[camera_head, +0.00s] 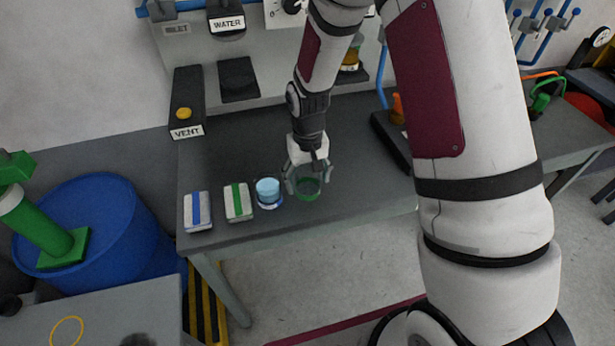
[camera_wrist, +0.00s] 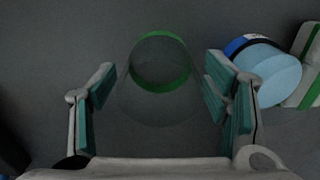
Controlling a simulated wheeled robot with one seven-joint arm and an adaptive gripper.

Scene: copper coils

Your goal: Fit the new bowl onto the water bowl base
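A clear bowl with a green ring (camera_head: 309,194) stands on the grey bench near its front edge. It also shows in the wrist view (camera_wrist: 160,86). My gripper (camera_head: 307,184) is low over it, with its two fingers apart on either side of the bowl. In the wrist view my gripper (camera_wrist: 158,80) shows gaps beside the green ring, with no clear contact. A bowl with a blue band and light blue top (camera_head: 268,190) stands just left. A black unit labelled WATER (camera_head: 227,22) is on the panel at the back; I cannot tell a bowl base on it.
Pads with a blue stripe (camera_head: 198,212) and a green stripe (camera_head: 238,202) lie left of the bowls. A VENT box (camera_head: 187,103) with a yellow button stands at the back left. A black square plate (camera_head: 238,79) is below the WATER unit. The bench (camera_head: 235,140) between is clear.

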